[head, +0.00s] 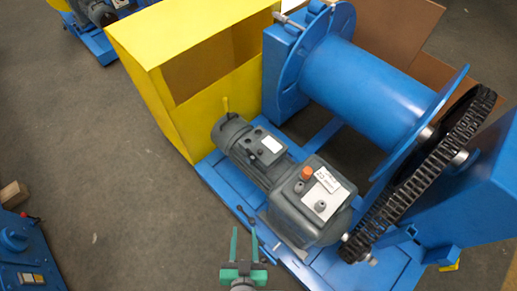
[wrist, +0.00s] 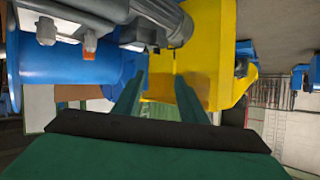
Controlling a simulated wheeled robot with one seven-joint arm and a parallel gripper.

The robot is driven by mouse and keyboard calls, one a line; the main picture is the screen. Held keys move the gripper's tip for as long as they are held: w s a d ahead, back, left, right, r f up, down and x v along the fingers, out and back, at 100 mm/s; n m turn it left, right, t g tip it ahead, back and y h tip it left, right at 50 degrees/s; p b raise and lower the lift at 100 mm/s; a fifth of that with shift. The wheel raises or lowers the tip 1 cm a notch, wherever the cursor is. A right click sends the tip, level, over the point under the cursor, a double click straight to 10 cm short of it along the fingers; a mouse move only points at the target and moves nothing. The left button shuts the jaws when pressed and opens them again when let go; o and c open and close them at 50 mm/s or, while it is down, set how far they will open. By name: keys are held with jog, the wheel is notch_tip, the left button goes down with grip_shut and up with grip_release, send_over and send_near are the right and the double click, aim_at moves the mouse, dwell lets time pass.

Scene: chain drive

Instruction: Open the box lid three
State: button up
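My gripper (head: 244,230) is at the bottom middle of the head view, beside the near edge of the blue machine base. Its two green fingers are apart with nothing between them. In the wrist view the open fingers (wrist: 160,80) point toward a yellow box-like housing (wrist: 206,45). In the head view this yellow housing (head: 190,50) stands at the upper left with a large opening in its side. A grey motor (head: 250,150) and a grey gearbox (head: 308,205) with an orange cap sit on the base. I cannot tell which part is lid three.
A blue drum (head: 365,95) and a black chain (head: 425,175) stand at the right. Brown panels (head: 388,35) are behind the drum. Another blue machine (head: 25,255) is at the lower left. The grey floor (head: 110,200) left of the base is mostly clear.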

jog(key=w+a+f+n+g+y, duration=0.15)
jog(key=w+a+f, duration=0.25)
jog(key=w, duration=0.5)
jog(key=w+a+f+n+g+y, duration=0.1)
jog(key=w+a+f+n+g, duration=0.15)
jog(key=w+a+f, duration=0.4)
jog(key=w+a+f+n+g+y, duration=0.1)
jog(key=w+a+g+y, duration=0.15)
jog(key=w, duration=0.75)
notch_tip(320, 180, up, 10)
jog(key=r+n+g+h, duration=0.1)
jog(key=n+g+h, duration=0.4)
jog(key=g, duration=0.2)
send_over(260, 150)
notch_tip(260, 150, down, 10)
jog(key=shift+a+f, duration=0.2)
jog(key=shift+f, duration=0.25)
jog(key=shift+s+d+f, duration=0.1)
jog(key=shift+s+d, duration=0.05)
jog(key=shift+d, duration=0.25)
jog(key=shift+a, duration=0.2)
grip_shut()
